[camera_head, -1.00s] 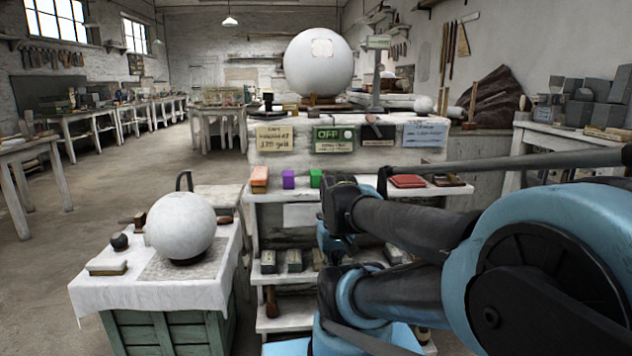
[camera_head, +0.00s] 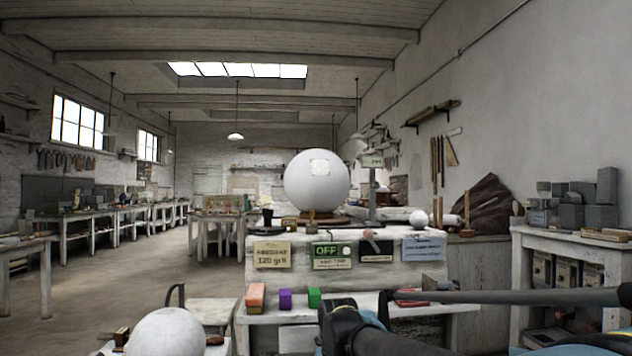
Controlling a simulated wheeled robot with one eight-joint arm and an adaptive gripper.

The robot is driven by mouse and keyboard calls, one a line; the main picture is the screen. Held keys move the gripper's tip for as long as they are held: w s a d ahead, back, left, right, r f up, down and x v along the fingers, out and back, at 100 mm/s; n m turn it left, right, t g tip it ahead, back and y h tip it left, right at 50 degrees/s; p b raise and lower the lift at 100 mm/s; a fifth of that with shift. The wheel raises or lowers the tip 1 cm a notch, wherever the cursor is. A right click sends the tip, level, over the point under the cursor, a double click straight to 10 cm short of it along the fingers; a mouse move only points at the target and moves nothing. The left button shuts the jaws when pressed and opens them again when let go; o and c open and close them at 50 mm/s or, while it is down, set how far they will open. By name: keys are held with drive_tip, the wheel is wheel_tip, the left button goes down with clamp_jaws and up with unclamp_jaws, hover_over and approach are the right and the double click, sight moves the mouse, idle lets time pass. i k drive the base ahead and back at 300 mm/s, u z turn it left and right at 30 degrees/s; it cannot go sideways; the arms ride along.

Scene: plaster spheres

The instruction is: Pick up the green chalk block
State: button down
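The green chalk block (camera_head: 314,297) stands on the pale front ledge of the central plaster stand. A purple block (camera_head: 285,299) stands just left of it, and an orange block (camera_head: 256,297) stands farther left. The green block shows clear of my dark arm, which enters from the lower right and reaches close to its right side in the picture.
A large white sphere (camera_head: 317,180) rests on top of the stand, above signs including a green OFF sign (camera_head: 331,250). Another white sphere (camera_head: 165,333) is at the lower left. A red block (camera_head: 410,295) lies on the ledge to the right. Open floor lies left.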

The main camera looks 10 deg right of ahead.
sight(314, 294)
drive_tip(key=u, duration=1.05)
drive_tip(key=k, duration=1)
drive_tip(key=z, duration=1.2)
drive_tip(key=i, duration=0.5)
drive_tip(key=u, duration=0.05)
